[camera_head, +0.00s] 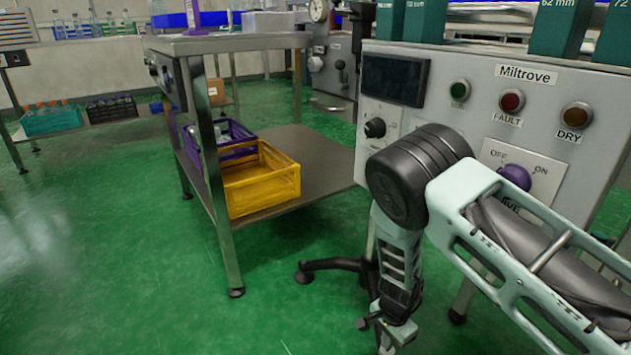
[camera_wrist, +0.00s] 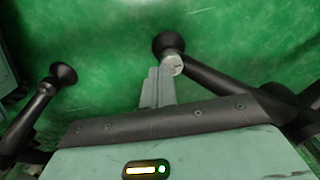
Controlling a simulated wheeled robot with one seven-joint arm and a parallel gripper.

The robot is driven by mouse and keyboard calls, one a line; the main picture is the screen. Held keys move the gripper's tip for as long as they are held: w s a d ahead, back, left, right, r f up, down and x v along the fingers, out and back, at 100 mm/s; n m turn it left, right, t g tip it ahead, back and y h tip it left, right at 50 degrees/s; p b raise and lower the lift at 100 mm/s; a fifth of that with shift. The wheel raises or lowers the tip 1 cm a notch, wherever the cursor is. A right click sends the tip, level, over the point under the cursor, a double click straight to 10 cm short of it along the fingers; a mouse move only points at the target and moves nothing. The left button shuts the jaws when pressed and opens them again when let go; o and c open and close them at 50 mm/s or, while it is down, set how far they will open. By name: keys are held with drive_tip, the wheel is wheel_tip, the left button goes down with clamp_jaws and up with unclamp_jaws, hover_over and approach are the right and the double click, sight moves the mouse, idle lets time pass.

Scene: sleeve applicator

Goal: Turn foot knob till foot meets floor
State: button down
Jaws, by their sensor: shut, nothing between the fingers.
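In the wrist view a black leg (camera_wrist: 220,85) ends at a grey round knob (camera_wrist: 172,63) with a dark round foot (camera_wrist: 168,42) just beyond it. My gripper (camera_wrist: 163,75) points at this knob, its grey fingers shut with nothing between them. The fingertips look very close to the knob; I cannot tell whether they touch it. I cannot tell whether the foot rests on the floor. In the head view my gripper (camera_head: 388,338) is low over the floor at the bottom, and the knob cannot be made out there.
Another black leg with a dark foot (camera_wrist: 62,73) is at left in the wrist view. A dark-legged base (camera_head: 330,265) stands behind my arm. The grey Miltrove panel (camera_head: 450,125) is at right, a steel table (camera_head: 230,40) at left. The green floor (camera_head: 110,240) is clear at left.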

wheel_tip(320, 180, down, 7)
drive_tip(key=b, duration=0.5)
drive_tip(key=shift+w+d+r, duration=0.1)
drive_tip(key=shift+w, duration=0.15)
idle(0.8)
drive_tip(key=shift+w+a+p, duration=0.45)
drive_tip(key=shift+w+p, duration=0.1)
drive_tip(key=shift+p, duration=0.65)
drive_tip(key=shift+w+a+p, duration=0.15)
drive_tip(key=shift+w+p, duration=0.25)
drive_tip(key=shift+w, duration=0.15)
drive_tip(key=shift+a, duration=0.15)
drive_tip(key=p, duration=0.6)
approach(381, 349)
drive_tip(key=a+f, duration=0.2)
drive_tip(key=shift+s+b, duration=0.35)
